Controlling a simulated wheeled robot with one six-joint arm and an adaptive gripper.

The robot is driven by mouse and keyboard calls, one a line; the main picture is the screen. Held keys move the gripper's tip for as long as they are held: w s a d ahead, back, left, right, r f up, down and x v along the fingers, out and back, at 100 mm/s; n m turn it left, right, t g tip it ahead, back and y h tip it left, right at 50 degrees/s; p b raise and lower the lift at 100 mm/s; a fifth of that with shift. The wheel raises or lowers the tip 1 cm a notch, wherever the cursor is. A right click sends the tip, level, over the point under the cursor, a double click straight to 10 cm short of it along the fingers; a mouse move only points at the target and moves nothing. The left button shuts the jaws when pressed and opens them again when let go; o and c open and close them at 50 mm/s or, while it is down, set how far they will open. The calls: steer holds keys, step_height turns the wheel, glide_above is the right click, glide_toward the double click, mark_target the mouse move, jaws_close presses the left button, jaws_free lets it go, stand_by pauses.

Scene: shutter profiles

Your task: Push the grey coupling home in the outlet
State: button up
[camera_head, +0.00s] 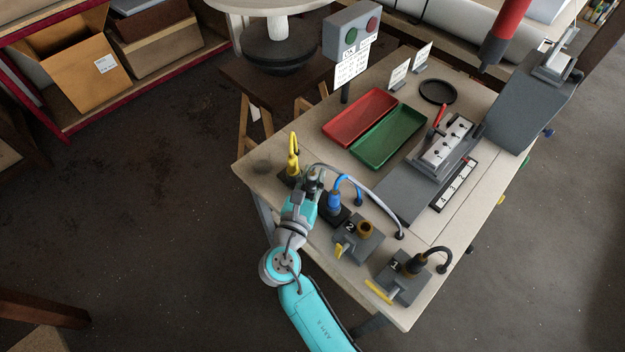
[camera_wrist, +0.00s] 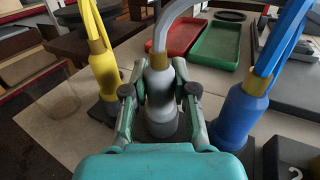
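The grey coupling (camera_wrist: 161,92) stands upright in the middle of the wrist view, with a brass-coloured collar and a grey hose (camera_wrist: 173,22) rising from its top. My gripper (camera_wrist: 160,88) has one finger on each side of it, close against its body, and looks shut on it. In the head view my gripper (camera_head: 313,184) is at the table's near edge, between the yellow and blue couplings. The outlet under the grey coupling is mostly hidden by the coupling and my gripper. I cannot tell how deep the coupling sits.
A yellow coupling (camera_wrist: 104,75) stands close on the left and a blue coupling (camera_wrist: 238,112) on the right, both with hoses. Outlet blocks marked 2 (camera_head: 357,240) and 1 (camera_head: 402,285) lie further right. Red (camera_head: 358,117) and green (camera_head: 388,135) trays are behind.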

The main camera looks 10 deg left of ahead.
jaws_close()
step_height(320, 180, up, 10)
steer(key=shift+f, duration=0.1)
steer(key=shift+d, duration=0.1)
